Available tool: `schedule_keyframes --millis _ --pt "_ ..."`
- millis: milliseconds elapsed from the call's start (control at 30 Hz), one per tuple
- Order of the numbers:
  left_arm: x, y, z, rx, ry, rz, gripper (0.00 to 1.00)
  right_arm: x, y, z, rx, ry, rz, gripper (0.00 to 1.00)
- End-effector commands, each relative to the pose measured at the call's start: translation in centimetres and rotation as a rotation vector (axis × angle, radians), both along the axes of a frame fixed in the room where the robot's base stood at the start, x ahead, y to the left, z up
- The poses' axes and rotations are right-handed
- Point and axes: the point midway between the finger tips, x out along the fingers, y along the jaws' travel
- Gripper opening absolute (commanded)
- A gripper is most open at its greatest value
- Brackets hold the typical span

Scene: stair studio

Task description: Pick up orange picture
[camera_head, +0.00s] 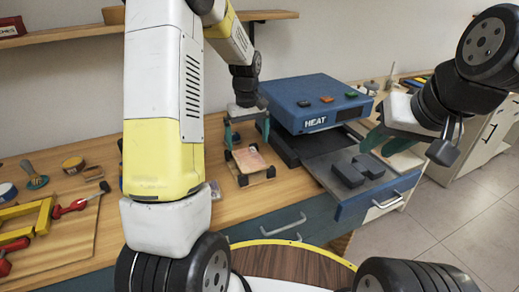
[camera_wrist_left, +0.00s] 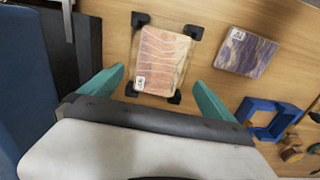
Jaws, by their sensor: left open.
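The orange picture (camera_wrist_left: 163,58) is a small flat panel with wavy orange and pink bands and a white label. It lies on the wooden worktop with black corner pieces around it, and it also shows in the head view (camera_head: 249,160). My left gripper (camera_head: 247,131) is open above it, pointing down. In the left wrist view the green fingers of this gripper (camera_wrist_left: 158,78) stand on either side of the picture's near end, apart from it. My right gripper (camera_head: 382,142) is at the right, by the heat press; its opening is unclear.
A purple picture (camera_wrist_left: 246,52) lies right of the orange one in the left wrist view, with a blue frame-like part (camera_wrist_left: 269,119) nearby. The blue heat press (camera_head: 317,104) stands close behind on the right. Tools and a yellow frame (camera_head: 28,218) lie left.

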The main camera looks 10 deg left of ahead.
Motion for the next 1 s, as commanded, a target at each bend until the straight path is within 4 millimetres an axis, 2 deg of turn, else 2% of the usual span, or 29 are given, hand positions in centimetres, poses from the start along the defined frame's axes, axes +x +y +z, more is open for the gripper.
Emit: schedule_keyframes --millis 400,700,1000 --pt "-0.1 -0.2 -5.6 0.000 0.002 -0.002 1.00 0.0 0.0 0.0 0.000 0.000 0.000 0.31" --pt "0.0 -0.2 -6.0 -0.001 -0.001 -0.002 1.00 0.0 0.0 0.0 0.000 0.000 0.000 0.31" --pt "0.0 -0.2 -6.0 -0.001 -0.001 -0.002 0.41 0.0 0.0 0.0 0.000 0.000 0.000 0.31"
